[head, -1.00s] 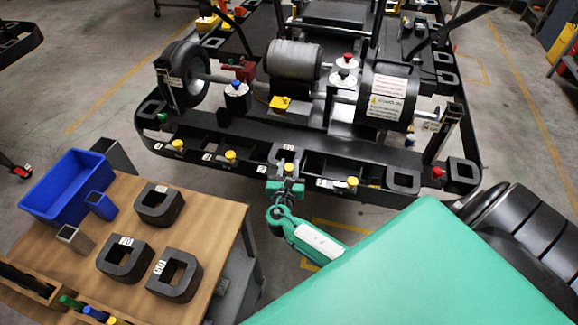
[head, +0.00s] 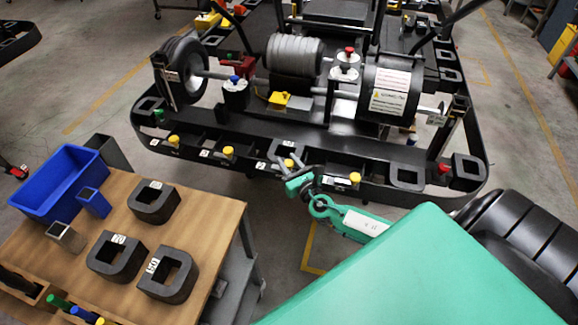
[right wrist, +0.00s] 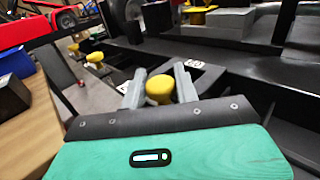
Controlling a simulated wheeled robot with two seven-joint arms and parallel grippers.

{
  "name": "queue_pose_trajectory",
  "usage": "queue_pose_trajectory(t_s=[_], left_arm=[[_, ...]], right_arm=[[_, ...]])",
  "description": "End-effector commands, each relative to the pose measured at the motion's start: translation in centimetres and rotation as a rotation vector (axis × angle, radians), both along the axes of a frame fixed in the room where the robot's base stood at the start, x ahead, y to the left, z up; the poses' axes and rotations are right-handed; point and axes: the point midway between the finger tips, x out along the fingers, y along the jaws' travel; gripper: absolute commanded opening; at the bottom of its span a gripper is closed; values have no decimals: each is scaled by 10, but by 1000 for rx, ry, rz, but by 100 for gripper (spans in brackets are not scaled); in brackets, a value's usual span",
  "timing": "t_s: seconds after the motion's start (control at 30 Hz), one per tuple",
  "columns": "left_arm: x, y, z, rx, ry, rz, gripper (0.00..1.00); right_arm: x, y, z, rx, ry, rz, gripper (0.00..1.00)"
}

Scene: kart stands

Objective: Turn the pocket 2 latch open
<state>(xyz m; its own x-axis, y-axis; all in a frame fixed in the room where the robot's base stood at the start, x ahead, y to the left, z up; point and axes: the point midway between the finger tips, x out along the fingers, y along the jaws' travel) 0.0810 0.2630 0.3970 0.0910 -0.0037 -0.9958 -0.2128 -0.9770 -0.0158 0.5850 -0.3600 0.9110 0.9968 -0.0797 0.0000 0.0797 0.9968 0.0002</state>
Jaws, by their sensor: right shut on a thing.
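A row of yellow latch knobs lines the front rail of the black kart frame (head: 335,168). My right gripper (head: 289,167) is at one of the middle knobs (head: 288,162). In the right wrist view my gripper's two grey fingers (right wrist: 160,90) stand on either side of this yellow knob (right wrist: 159,88) and are shut on it. Its base is hidden behind the gripper body. Other knobs (head: 228,152) stand free to the left and one (head: 355,178) to the right. The pocket numbers are too small to read surely. My left gripper is not in view.
A wooden table (head: 215,222) at the left holds a blue bin (head: 45,200), several black blocks (head: 168,272) and small tubes. A wheel, drums and shafts sit on the kart behind the rail. Open floor shows between table and kart.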

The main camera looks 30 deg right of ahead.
Motion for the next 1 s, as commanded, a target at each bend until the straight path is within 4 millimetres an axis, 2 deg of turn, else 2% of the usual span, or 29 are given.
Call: queue_pose_trajectory(t_s=[0.47, 0.5, 0.6, 0.87, 1.0], left_arm=[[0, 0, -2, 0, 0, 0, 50], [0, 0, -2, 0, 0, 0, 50], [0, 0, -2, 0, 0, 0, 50], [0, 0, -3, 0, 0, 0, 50], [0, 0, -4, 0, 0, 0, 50]], right_arm=[[0, 0, 0, 0, 1, 17, 8], [0, 0, 0, 0, 1, 17, 32], [0, 0, 0, 0, 0, 17, 51], [0, 0, 0, 0, 0, 16, 51], [-6, 0, -1, 0, 1, 17, 51]])
